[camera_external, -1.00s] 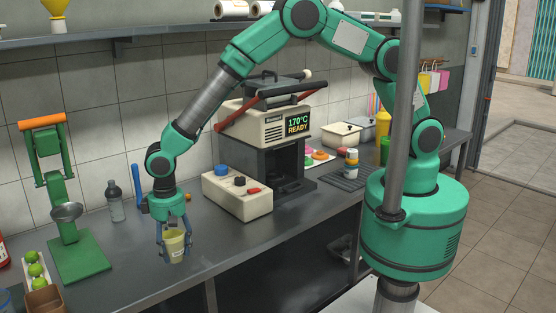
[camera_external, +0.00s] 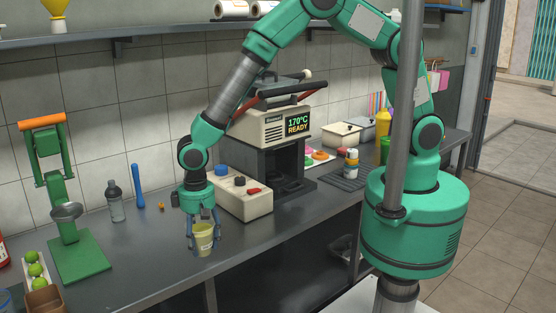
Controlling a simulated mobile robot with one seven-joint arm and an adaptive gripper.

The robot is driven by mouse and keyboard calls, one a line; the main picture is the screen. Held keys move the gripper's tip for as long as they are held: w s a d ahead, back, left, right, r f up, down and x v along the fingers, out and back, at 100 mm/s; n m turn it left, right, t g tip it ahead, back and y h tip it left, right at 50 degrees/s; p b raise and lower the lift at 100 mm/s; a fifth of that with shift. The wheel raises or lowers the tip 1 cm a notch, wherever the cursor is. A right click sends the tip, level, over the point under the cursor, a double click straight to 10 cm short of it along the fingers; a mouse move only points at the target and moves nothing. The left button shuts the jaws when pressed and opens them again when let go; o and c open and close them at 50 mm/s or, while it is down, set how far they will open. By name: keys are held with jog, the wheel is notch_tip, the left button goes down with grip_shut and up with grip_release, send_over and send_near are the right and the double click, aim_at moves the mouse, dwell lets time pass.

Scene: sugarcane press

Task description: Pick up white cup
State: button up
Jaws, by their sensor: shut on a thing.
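A small pale yellow-white cup (camera_external: 204,241) with a label is between the fingers of my gripper (camera_external: 204,238). My gripper points down and is shut on the cup, one finger on each side. The cup is upright near the front edge of the grey counter (camera_external: 152,257). I cannot tell for sure whether its base touches the counter or hangs just above it.
A beige box with knobs (camera_external: 243,197) stands just behind my gripper, beside the press machine (camera_external: 271,135). A green hand press (camera_external: 65,205), a bottle (camera_external: 115,201) and a tray of limes (camera_external: 40,287) are at left. The counter between them and the cup is clear.

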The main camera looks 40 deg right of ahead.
jog(key=s+d, duration=0.3)
jog(key=d, duration=0.3)
jog(key=shift+s+d+r+p, duration=0.15)
jog(key=shift+s+r+p, duration=0.05)
jog(key=shift+r+p, duration=0.15)
jog(key=shift+s+d, duration=0.1)
jog(key=shift+d, duration=0.1)
dwell(1.1)
